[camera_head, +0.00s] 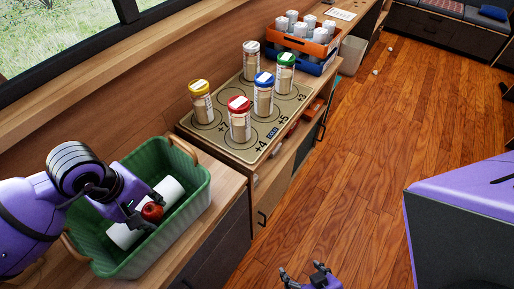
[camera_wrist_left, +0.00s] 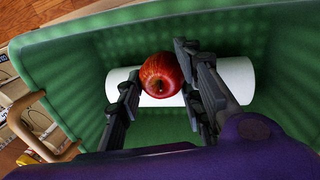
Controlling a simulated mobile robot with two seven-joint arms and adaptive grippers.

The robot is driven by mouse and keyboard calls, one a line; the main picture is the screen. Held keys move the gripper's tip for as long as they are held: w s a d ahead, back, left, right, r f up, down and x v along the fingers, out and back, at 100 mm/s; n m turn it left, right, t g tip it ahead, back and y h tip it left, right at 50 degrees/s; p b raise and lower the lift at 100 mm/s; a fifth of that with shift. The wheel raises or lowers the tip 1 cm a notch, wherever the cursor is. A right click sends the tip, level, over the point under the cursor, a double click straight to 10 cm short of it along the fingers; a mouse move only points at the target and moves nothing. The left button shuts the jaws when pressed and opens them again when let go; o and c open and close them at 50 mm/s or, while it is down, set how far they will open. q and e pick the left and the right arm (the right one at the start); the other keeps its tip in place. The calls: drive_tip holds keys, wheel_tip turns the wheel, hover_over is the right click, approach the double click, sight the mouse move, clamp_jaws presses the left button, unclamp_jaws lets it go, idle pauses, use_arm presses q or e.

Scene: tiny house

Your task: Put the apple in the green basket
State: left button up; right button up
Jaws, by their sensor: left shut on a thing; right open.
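The red apple (camera_head: 152,211) is between the fingers of my left gripper (camera_head: 142,212), which is shut on it. In the left wrist view the apple (camera_wrist_left: 161,75) sits between the fingertips of my left gripper (camera_wrist_left: 158,85). The gripper reaches into the green basket (camera_head: 187,218), whose walls also surround the apple in the wrist view (camera_wrist_left: 70,75). A white roll (camera_head: 172,190) lies in the basket beneath the apple. I cannot tell whether the apple touches the roll. My right gripper (camera_head: 305,272) is open and empty, low over the floor.
To the right of the basket, several lidded jars stand on a marked board (camera_head: 215,133). Behind them, an orange crate (camera_head: 322,48) holding white-topped containers sits on a blue crate (camera_head: 318,68). The basket has wooden handles (camera_head: 183,150). The wooden floor (camera_head: 345,170) is mostly clear.

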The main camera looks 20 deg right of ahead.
use_arm(q)
drive_tip(key=shift+s+f, duration=0.1)
drive_tip(key=shift+f, duration=0.15)
drive_tip(key=o, duration=1.1)
drive_tip(key=r, duration=0.4)
drive_tip(key=s+a+r, duration=0.1)
drive_tip(key=r, duration=0.3)
drive_tip(key=a+r, duration=0.1)
drive_tip(key=r, duration=0.4)
drive_tip(key=shift+s, duration=0.15)
